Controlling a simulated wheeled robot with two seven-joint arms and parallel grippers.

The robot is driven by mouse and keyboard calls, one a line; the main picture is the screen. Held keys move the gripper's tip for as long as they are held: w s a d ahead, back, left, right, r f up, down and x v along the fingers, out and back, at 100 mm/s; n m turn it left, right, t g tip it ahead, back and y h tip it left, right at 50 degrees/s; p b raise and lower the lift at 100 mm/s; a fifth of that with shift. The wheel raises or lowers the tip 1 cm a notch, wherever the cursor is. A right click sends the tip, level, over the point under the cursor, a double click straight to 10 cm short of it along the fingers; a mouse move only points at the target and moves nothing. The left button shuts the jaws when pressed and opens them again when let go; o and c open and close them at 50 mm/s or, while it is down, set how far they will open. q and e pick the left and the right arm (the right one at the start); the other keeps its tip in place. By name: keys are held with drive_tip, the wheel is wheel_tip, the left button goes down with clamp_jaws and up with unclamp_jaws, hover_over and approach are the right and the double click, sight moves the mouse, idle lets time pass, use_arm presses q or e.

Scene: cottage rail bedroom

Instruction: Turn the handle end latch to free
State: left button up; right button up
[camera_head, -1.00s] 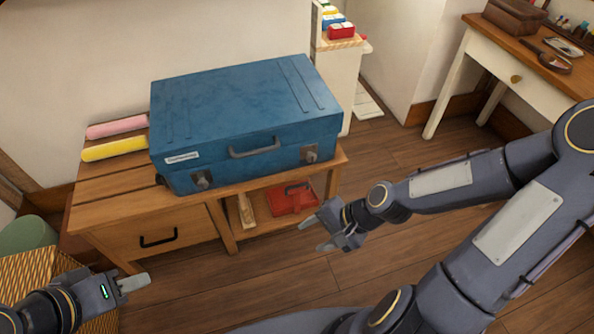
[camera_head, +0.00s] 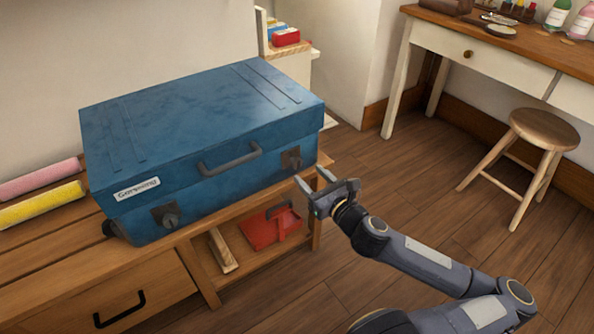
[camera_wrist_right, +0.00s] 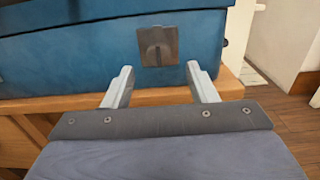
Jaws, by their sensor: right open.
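A blue case (camera_head: 205,135) with a grey handle (camera_head: 230,162) lies shut on a wooden bench. Two dark metal latches sit on its front: a left latch (camera_head: 166,214) near the white label, and a right latch (camera_head: 291,159). I cannot tell for certain which one is meant by the handle end latch. My right gripper (camera_head: 312,180) is open and empty, just in front of and below the right latch. In the right wrist view its fingers (camera_wrist_right: 160,72) point at the case, with the latch (camera_wrist_right: 157,45) between and beyond them, apart from them. My left gripper is out of view.
Pink (camera_head: 38,179) and yellow (camera_head: 40,205) rolls lie left of the case. A stool (camera_head: 540,132) and desk (camera_head: 480,45) stand at right. Floor between is clear.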

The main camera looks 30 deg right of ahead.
sight(298, 165)
drive_tip(key=w, duration=0.3)
drive_tip(key=w+b, duration=0.1)
drive_tip(key=w, duration=0.1)
drive_tip(key=shift+w+a, duration=0.2)
drive_tip(key=shift+a, duration=0.1)
drive_tip(key=c, duration=1)
drive_tip(key=shift+o, duration=0.2)
